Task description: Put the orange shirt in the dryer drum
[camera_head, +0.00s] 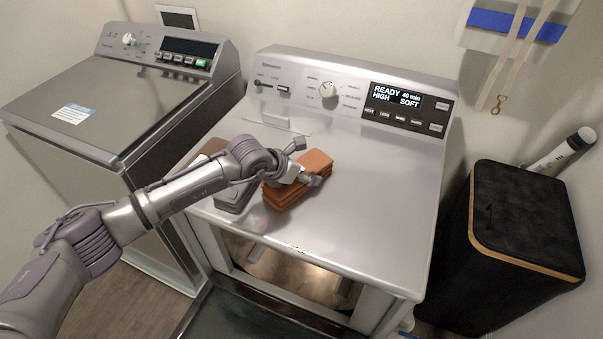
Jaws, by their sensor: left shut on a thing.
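The orange shirt (296,186) is a folded stack on top of the dryer (383,200), left of the middle of its top. My left gripper (309,162) is at the shirt's upper side, with its fingers shut on the cloth. Part of the shirt is hidden by the gripper. The dryer's front is open below its top, and the metal drum (290,270) shows through the opening. My right gripper is not in the picture.
A folded grey cloth (235,197) and a brown one (207,152) lie left of the shirt, partly behind my arm. A washer (120,85) stands left with its lid shut. A black hamper (525,220) stands right. The dryer top's right side is clear.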

